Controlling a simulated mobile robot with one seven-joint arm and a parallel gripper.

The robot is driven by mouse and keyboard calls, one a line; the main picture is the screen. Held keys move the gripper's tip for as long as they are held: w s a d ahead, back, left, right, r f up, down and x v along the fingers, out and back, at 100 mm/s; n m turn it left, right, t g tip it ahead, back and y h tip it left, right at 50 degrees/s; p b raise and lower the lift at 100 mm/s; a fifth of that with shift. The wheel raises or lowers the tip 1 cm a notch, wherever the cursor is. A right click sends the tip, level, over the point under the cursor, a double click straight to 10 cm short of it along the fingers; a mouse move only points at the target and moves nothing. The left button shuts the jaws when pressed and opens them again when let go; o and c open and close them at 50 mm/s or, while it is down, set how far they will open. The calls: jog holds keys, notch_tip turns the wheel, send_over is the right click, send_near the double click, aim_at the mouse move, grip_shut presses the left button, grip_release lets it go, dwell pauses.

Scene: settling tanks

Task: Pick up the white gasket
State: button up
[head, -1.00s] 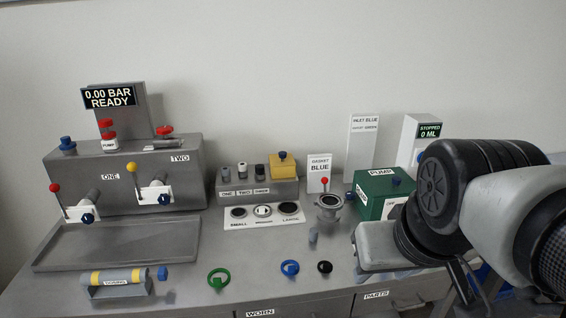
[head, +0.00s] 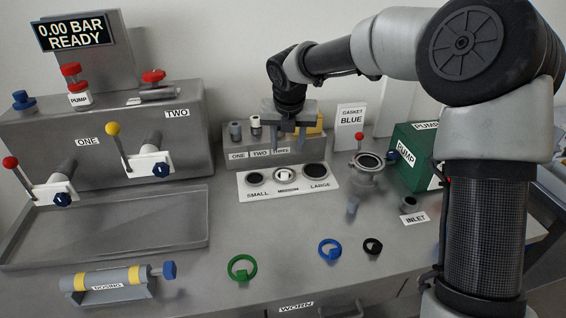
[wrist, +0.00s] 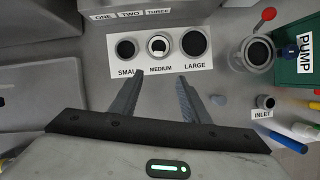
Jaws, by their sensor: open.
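The white gasket (head: 285,175) lies in the MEDIUM place of a white board (head: 328,187), between the black SMALL and LARGE rings. In the wrist view the white gasket (wrist: 158,45) shows ahead of my fingertips, near the top centre. My gripper (head: 287,147) points down above the back of the board. In the wrist view its fingers (wrist: 161,76) are spread apart with nothing between them.
A grey block (head: 262,155) labelled ONE, TWO, THREE stands behind the board, partly hidden by my gripper. A grey flanged fitting (head: 362,168) with a red-knobbed lever and the green PUMP box (head: 412,155) stand to the right. Green (head: 242,268), blue (head: 330,250) and black (head: 373,246) rings lie in front.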

jog(key=n+b, duration=0.1)
jog(key=b, duration=0.1)
send_near(285, 173)
notch_tip(285, 173, down, 2)
jog(key=shift+w+x, duration=0.15)
jog(key=shift+x, duration=1.45)
jog(key=shift+w+x, duration=0.2)
jog(key=shift+x, duration=1.35)
jog(key=shift+r, duration=0.15)
jog(key=shift+c, duration=0.2)
grip_shut()
